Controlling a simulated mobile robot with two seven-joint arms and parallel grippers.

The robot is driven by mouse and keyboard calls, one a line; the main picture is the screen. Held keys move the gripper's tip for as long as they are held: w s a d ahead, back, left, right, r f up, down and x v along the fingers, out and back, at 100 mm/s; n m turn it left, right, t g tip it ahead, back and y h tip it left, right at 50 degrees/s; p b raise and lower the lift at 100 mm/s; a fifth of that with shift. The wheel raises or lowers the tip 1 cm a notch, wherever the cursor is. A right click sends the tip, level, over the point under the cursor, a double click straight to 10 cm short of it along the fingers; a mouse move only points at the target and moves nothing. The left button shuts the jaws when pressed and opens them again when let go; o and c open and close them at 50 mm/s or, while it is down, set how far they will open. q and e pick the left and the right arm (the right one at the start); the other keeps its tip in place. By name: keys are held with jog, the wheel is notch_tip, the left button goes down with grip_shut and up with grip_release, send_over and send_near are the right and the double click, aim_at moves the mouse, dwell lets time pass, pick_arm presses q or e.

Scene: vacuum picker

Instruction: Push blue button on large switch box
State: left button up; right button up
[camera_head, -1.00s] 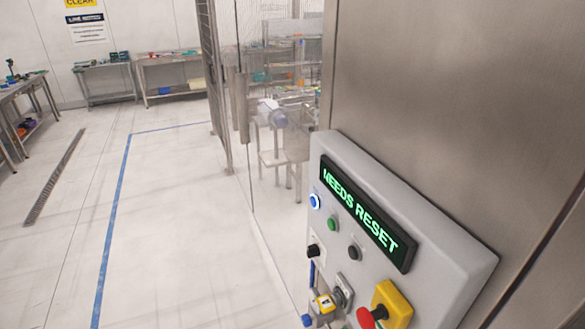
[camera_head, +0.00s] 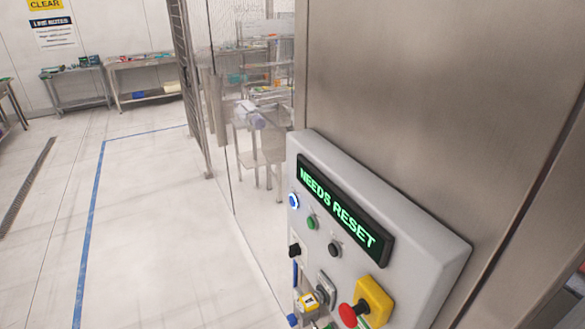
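The large switch box (camera_head: 405,255) is a grey panel mounted on the metal wall at the right. Its display (camera_head: 343,212) reads "NEEDS RESET" in green letters. The blue button (camera_head: 294,201) is lit with a bright ring and sits near the box's left edge, below the start of the display. A green button (camera_head: 312,222) and a black button (camera_head: 334,249) sit to its lower right. A red emergency knob (camera_head: 348,315) on a yellow base is at the lower right of the box. Neither of my grippers shows in the view.
A mesh and clear-panel enclosure (camera_head: 222,130) stands left of the box, with a robot arm (camera_head: 250,115) inside. Open white floor (camera_head: 160,240) with a blue line lies to the left. Workbenches stand at the back.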

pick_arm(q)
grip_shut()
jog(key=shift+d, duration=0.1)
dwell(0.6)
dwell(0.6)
